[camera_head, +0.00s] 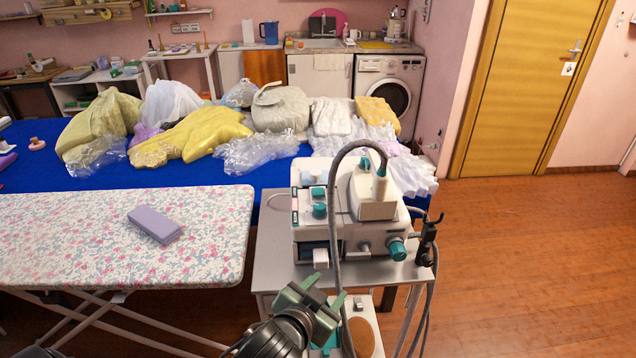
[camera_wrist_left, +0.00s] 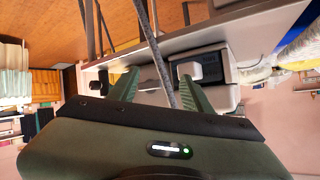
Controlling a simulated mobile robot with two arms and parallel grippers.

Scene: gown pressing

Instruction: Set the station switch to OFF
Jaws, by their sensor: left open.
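The ironing station (camera_head: 345,235) is a white and grey machine with teal knobs on a grey metal stand. Low on its front is a white block (camera_head: 321,258) that looks like the switch; its ON or OFF setting cannot be read. In the left wrist view a white block in a dark frame (camera_wrist_left: 188,70), probably the same switch, lies just beyond the right finger's tip. My left gripper (camera_head: 325,289) is open, in front of and below the station's front. Its green fingers (camera_wrist_left: 158,78) show apart in the wrist view, with a grey hose crossing between them. My right gripper is not in view.
The grey hose (camera_head: 337,215) loops over the station and down past my left gripper. A floral ironing board (camera_head: 60,235) with a lilac block (camera_head: 156,224) stands to the left. A blue table (camera_head: 215,175) with bagged garments is behind. Wooden floor (camera_head: 530,260) is clear on the right.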

